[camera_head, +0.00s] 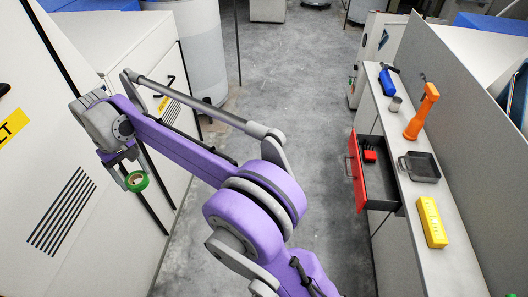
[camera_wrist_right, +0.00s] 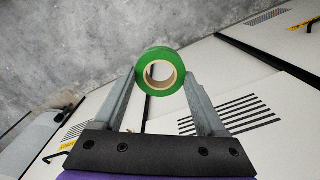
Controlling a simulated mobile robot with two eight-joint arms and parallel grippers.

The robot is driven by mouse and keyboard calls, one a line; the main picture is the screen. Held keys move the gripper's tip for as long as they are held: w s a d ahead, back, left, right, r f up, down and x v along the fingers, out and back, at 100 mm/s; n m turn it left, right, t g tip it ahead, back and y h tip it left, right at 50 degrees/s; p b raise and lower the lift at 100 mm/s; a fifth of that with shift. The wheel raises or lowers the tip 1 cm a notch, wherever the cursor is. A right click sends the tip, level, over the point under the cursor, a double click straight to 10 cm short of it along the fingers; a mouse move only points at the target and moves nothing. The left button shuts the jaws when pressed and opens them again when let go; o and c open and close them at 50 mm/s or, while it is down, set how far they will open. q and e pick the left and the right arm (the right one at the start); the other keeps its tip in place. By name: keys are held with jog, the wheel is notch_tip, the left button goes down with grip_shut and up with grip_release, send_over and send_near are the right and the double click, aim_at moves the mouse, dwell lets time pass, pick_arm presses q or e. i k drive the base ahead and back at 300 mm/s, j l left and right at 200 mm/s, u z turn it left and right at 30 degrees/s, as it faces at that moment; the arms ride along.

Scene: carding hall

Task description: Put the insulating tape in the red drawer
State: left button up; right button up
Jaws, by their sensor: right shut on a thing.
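The insulating tape is a green roll with a pale core (camera_head: 138,188), held at the left of the head view. My right gripper (camera_head: 131,174) is shut on it, in the air in front of the white cabinets. In the right wrist view the green tape (camera_wrist_right: 160,51) sits between the two fingertips (camera_wrist_right: 160,82). The red drawer (camera_head: 357,174) is pulled open at the right, under the narrow counter. Its inside is dark, and a small red object (camera_head: 369,155) lies in it. The gripper is far left of the drawer. My left gripper is not in view.
The counter (camera_head: 388,130) carries a blue bottle (camera_head: 387,82), a grey cup (camera_head: 395,104), an orange tool (camera_head: 421,113), a dark tray (camera_head: 420,166) and a yellow block (camera_head: 432,222). A grey panel backs it. The concrete floor between cabinets and counter is clear.

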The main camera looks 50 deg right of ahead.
aim_at(375, 190)
jog(key=l+z, duration=0.1)
jog(key=z, duration=2.95)
jog(key=i+j+z, duration=0.2)
jog(key=i+j, duration=0.75)
jog(key=i, duration=0.05)
